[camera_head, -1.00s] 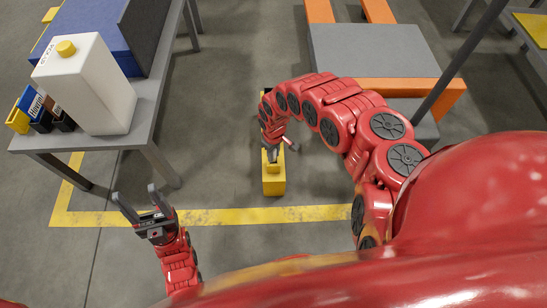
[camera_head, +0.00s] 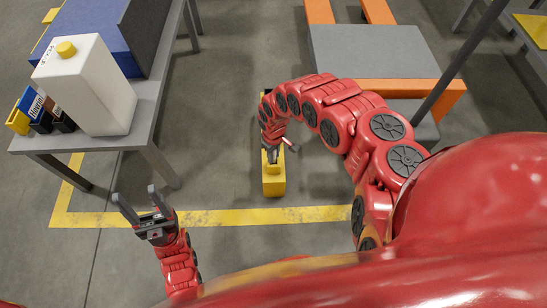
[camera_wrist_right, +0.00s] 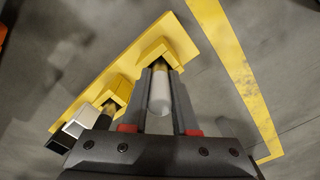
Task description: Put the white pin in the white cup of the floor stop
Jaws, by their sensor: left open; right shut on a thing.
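The floor stop is a long yellow bar on the floor, seen in the right wrist view (camera_wrist_right: 178,36) and in the head view (camera_head: 273,186). My right gripper (camera_wrist_right: 160,80) is shut on the white pin (camera_wrist_right: 160,95), whose white end faces the camera. A brass-coloured part shows beyond it, at a yellow block (camera_wrist_right: 166,53) on the bar; I cannot tell whether the pin is inside that block. A small white-sided box, likely the white cup (camera_wrist_right: 87,116), is at the bar's lower left. My left gripper (camera_head: 138,199) is open and empty, away from the stop.
A second yellow block (camera_wrist_right: 121,88) on the bar holds a dark pin with a brass-coloured part. Yellow tape (camera_head: 235,217) runs along the floor. A grey table (camera_head: 152,105) with a white canister (camera_head: 88,85) stands left, a grey-topped orange-framed stand (camera_head: 372,50) right.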

